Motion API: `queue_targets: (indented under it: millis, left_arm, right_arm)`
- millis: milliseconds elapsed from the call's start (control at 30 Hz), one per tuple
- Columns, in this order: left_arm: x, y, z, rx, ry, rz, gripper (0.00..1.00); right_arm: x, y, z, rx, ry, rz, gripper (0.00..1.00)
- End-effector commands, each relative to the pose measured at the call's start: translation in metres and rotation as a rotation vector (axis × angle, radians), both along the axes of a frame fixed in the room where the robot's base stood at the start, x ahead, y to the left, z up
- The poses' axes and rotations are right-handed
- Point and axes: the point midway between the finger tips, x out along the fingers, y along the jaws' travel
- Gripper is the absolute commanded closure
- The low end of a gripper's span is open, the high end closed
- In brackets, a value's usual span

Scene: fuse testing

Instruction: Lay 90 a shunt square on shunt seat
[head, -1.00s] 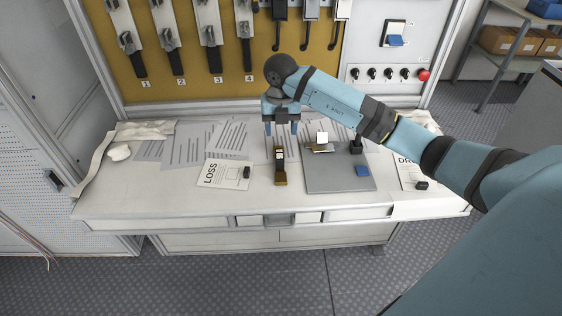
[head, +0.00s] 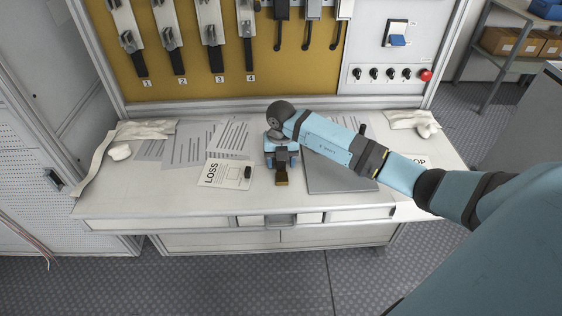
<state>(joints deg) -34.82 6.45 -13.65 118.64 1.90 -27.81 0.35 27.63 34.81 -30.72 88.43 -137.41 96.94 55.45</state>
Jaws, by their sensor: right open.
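A dark bar with a brass-coloured near end, apparently the shunt (head: 282,179), lies on the bench. Its label is not readable. My right gripper (head: 281,160) is low over its far part, open, with the fingers down about it. Whether they touch it I cannot tell. A grey board (head: 340,182) lies just to the right. My left gripper is not in view.
A LOSS card (head: 226,174) with a small black block lies left of the shunt. A second card (head: 413,160) is partly hidden by my arm at the right. The front strip of bench is clear.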

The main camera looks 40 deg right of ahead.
Motion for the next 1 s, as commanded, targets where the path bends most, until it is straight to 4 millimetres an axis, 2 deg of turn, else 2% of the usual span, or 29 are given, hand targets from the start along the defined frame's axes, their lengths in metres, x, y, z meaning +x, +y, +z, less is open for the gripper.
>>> queue_targets:
  millis: [167, 400, 767, 867, 1000]
  left_arm:
    - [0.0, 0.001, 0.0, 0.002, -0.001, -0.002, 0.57]
    - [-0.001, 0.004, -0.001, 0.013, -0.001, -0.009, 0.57]
    - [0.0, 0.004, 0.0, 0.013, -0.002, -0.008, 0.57]
    - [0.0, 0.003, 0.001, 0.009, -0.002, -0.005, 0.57]
    - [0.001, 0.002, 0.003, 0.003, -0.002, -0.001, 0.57]
  right_arm:
    - [0.0, 0.0, 0.001, -0.001, -0.001, 0.0, 0.45]
    - [0.0, 0.0, 0.001, -0.001, -0.001, 0.0, 1.0]
    - [0.001, 0.0, 0.006, 0.0, -0.002, 0.0, 1.0]
    - [0.001, -0.001, 0.014, -0.001, -0.003, 0.0, 1.0]
    - [0.001, -0.001, 0.036, -0.002, -0.006, 0.001, 1.0]
